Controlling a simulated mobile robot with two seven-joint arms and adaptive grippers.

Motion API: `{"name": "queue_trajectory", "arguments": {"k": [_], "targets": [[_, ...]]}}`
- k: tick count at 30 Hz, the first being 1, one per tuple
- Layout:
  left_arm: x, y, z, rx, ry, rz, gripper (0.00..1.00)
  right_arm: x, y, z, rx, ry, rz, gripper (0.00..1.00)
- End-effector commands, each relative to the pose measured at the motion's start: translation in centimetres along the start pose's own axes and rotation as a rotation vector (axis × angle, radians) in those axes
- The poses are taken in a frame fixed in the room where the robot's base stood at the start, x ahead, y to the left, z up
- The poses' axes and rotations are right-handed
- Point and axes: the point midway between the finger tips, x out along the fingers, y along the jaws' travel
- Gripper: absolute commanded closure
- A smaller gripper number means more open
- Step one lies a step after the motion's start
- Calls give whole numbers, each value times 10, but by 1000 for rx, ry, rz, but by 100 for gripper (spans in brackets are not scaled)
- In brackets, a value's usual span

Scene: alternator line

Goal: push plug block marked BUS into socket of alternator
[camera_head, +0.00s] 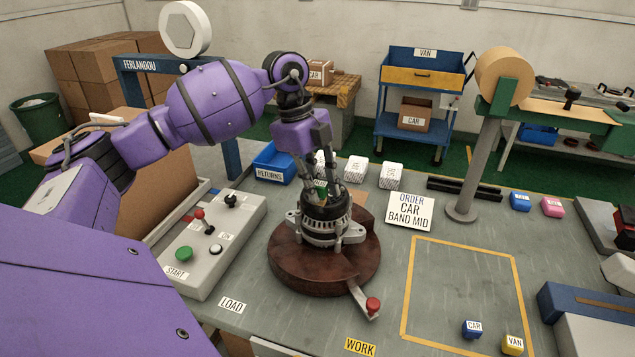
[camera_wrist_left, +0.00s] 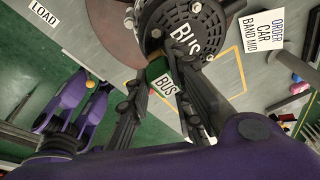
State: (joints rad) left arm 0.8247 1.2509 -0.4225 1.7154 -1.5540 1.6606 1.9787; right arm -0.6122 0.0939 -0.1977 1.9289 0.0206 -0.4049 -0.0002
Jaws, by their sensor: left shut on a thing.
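The alternator (camera_head: 325,232), a ribbed grey and black round body, stands on a brown round turntable (camera_head: 290,275). In the left wrist view the alternator (camera_wrist_left: 205,22) carries a BUS label. The green plug block (camera_wrist_left: 155,70) has a white BUS label and lies between the fingers of my left gripper (camera_wrist_left: 160,88). My left gripper (camera_head: 322,185) is shut on it, pointing down just above the alternator in the head view. The block appears right at the alternator's edge; the socket is hidden, and I cannot tell whether the block is in it.
A red-knobbed lever (camera_head: 373,305) sticks out of the turntable's front. A button box (camera_head: 205,255) stands left, a blue RETURNS tray (camera_head: 273,163) and white boxes (camera_head: 390,176) behind.

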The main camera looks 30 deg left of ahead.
Motion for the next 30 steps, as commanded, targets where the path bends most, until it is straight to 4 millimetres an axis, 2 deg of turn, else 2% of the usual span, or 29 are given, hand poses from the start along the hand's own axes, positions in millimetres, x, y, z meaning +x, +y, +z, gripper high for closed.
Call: {"name": "queue_trajectory", "arguments": {"k": [8,9,14,24,26,30], "targets": [[7,1,2,0,-1,2,94,0,0,3,0,-5,0,100],[8,1,2,0,-1,1,79,0,0,3,0,-6,0,100],[7,1,2,0,-1,0,58,0,0,3,0,-5,0,100],[4,1,2,0,-1,-1,58,0,-1,1,1,-1,-1,100],[-1,0,2,-1,-1,-2,58,0,-1,1,1,-2,-1,100],[-23,0,2,-1,-2,-4,58,0,0,1,0,-2,0,100]]}}
